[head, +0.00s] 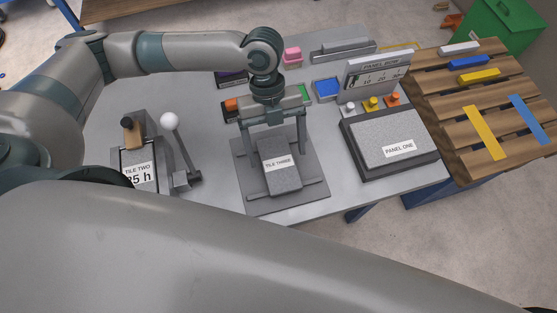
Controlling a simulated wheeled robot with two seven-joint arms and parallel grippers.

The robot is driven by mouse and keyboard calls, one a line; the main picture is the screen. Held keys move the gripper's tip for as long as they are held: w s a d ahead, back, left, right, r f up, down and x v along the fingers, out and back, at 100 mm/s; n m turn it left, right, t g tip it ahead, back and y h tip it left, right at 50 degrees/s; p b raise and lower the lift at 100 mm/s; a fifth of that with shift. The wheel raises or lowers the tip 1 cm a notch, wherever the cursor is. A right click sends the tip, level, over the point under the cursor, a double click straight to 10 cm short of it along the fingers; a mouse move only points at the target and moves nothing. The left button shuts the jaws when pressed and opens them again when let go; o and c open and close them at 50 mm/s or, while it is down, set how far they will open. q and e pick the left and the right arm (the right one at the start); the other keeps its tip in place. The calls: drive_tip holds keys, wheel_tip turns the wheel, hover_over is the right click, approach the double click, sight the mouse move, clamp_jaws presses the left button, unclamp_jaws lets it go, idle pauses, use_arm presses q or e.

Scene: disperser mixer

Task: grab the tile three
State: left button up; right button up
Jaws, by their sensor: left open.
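The tile three (286,180) is a dark grey speckled block with a white label reading "TILE THREE". It lies on a flat grey plate (251,197) near the front of the table. My left gripper (275,150) points down over the far end of the tile. Its two fingers are spread wide, one on each side of the tile. I cannot tell whether the fingers touch it. My right gripper is not in view; a large grey arm link of mine fills the bottom of the picture.
Left of the plate stand a white-knobbed lever (170,123) and a block labelled "TILE TWO" (139,172). To the right is a panel labelled "PANEL ONE" (380,133). Behind stand a blue tray (327,89) and a gauge board (377,73). A wooden pallet (440,115) lies at right.

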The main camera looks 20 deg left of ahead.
sight(278, 165)
use_arm(q)
drive_tip(key=shift+x, duration=1.35)
drive_tip(key=shift+c, duration=0.3)
drive_tip(key=c, duration=1.5)
